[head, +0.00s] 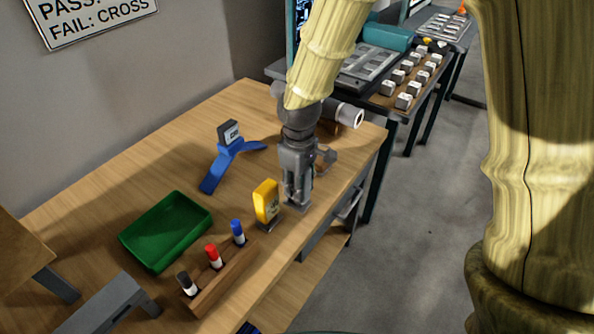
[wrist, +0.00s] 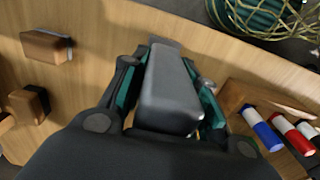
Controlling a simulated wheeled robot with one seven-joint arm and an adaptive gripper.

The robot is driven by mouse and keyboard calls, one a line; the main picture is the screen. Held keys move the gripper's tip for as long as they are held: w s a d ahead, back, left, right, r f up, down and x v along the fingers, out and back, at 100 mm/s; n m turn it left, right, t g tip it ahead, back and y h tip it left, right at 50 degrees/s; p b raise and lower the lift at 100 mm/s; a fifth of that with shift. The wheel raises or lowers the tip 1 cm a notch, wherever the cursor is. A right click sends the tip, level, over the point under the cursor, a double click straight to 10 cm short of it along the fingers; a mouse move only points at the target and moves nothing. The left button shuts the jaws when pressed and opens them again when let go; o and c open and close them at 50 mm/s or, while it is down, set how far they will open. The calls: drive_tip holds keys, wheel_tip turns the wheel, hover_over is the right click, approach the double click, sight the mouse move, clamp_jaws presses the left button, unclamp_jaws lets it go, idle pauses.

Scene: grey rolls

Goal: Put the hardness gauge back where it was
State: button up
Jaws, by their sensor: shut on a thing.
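My gripper (head: 297,196) points down close above the wooden workbench, near its front edge. In the wrist view my gripper (wrist: 168,95) is shut on a long dark grey body (wrist: 168,85), which I take to be the hardness gauge. Its near end is rounded and a flat grey part shows at its far end. In the head view the fingers hide most of it. I cannot tell whether it touches the bench.
A wooden rack (head: 222,278) holds black, red and blue markers, close to the right finger in the wrist view. A green tray (head: 165,232) and a blue stand with a dark display (head: 226,152) lie farther left. Wooden blocks (wrist: 45,46) sit left in the wrist view.

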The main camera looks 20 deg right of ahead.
drive_tip(key=shift+w+d+f+p, duration=0.4)
drive_tip(key=shift+w+f, duration=0.3)
drive_tip(key=shift+w, duration=0.6)
drive_tip(key=shift+w+d+f+p, duration=0.4)
drive_tip(key=shift+w+f, duration=0.3)
drive_tip(key=shift+w, duration=0.65)
drive_tip(key=shift+w+d+f+p, duration=0.4)
drive_tip(key=shift+w+f, duration=0.3)
drive_tip(key=shift+w, duration=0.6)
drive_tip(key=o, duration=0.9)
drive_tip(key=shift+f, duration=0.15)
drive_tip(key=shift+o, duration=0.3)
wheel_tip(320, 180, up, 12)
drive_tip(key=b, duration=0.2)
